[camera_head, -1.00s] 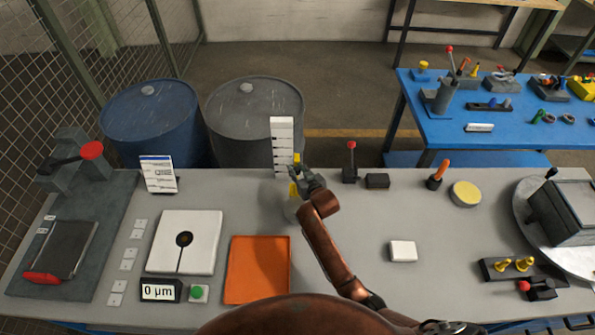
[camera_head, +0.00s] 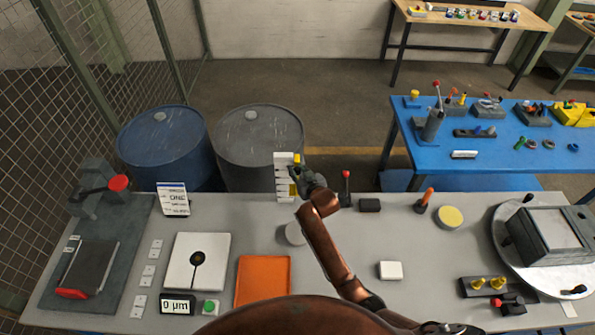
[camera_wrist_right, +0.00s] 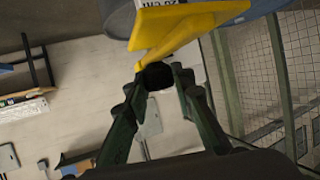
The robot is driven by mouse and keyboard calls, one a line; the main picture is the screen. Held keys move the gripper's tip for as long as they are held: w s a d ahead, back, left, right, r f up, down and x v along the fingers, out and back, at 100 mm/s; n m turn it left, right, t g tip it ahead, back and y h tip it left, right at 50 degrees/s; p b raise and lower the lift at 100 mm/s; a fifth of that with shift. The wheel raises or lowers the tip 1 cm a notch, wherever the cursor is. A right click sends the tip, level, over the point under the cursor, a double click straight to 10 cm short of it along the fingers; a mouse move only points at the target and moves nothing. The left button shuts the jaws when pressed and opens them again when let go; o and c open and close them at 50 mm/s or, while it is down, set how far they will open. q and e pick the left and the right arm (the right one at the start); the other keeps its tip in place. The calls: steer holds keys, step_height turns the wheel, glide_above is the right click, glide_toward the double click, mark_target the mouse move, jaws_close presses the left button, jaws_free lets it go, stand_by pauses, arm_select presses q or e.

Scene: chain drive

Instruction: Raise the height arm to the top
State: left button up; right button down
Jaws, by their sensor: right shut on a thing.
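The yellow height arm (camera_head: 297,159) shows near the top of the white graduated scale (camera_head: 282,180) at the back edge of the bench. In the right wrist view the yellow arm (camera_wrist_right: 185,30) crosses the top, with a dark round end between my fingertips. My right gripper (camera_head: 299,176) is beside the scale and shut on that end; it also shows in the right wrist view (camera_wrist_right: 158,80). A round pale grey disc (camera_head: 294,234) lies below it on the bench, partly hidden by my arm. My left gripper is not in view.
A white plate (camera_head: 215,248) and an orange mat (camera_head: 263,282) lie in front. A small black lever with a red knob (camera_head: 346,190) stands to the right of my gripper. Two drums stand behind the bench.

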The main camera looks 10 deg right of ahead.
steer(key=shift+w+r, duration=0.1)
steer(key=shift+r, duration=0.1)
steer(key=c, duration=1.6)
jaws_free()
steer(key=shift+f, duration=0.15)
steer(key=v, duration=1.2)
